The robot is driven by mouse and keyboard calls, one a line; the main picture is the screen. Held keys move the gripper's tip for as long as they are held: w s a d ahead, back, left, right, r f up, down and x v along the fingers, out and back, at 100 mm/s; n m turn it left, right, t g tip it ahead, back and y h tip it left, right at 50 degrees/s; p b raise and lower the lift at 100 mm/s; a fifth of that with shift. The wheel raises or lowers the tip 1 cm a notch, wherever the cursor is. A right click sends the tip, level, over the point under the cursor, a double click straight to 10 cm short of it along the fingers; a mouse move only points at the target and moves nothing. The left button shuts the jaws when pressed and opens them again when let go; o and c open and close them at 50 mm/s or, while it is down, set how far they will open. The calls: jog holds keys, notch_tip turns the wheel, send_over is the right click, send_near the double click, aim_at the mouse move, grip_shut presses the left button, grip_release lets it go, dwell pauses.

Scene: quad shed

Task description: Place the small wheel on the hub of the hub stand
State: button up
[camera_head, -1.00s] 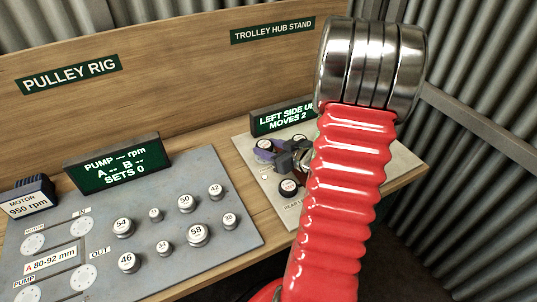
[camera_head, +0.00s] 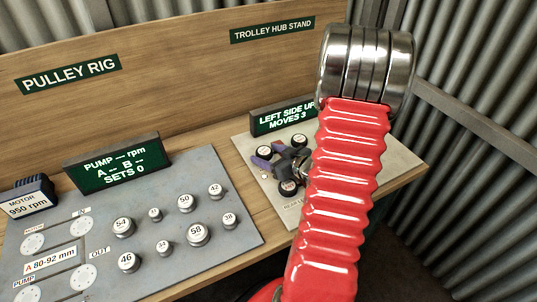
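The trolley hub stand board (camera_head: 405,160) is on the bench at right, partly hidden behind my arm. Several dark wheels with pale label faces show on it: a left wheel (camera_head: 264,153), a back wheel (camera_head: 299,141) and a front wheel (camera_head: 288,188). Their labels are too small to read, so I cannot tell which is the small wheel. The hub cannot be made out. My gripper (camera_head: 276,169), with purple fingers, is low over the board among the wheels. Its fingers look spread apart, with nothing visibly held between them. My red arm hides its right side.
A green display (camera_head: 284,116) behind the board reads "LEFT SIDE UP, MOVES 3". The pulley rig plate (camera_head: 225,245) with several numbered pulleys and its display (camera_head: 112,163) fill the left of the bench. A wooden back panel (camera_head: 180,75) and a corrugated wall stand behind.

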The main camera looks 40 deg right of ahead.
jog(key=shift+r, duration=0.15)
jog(key=v, duration=1.2)
jog(key=shift+d, duration=0.1)
dwell(0.8)
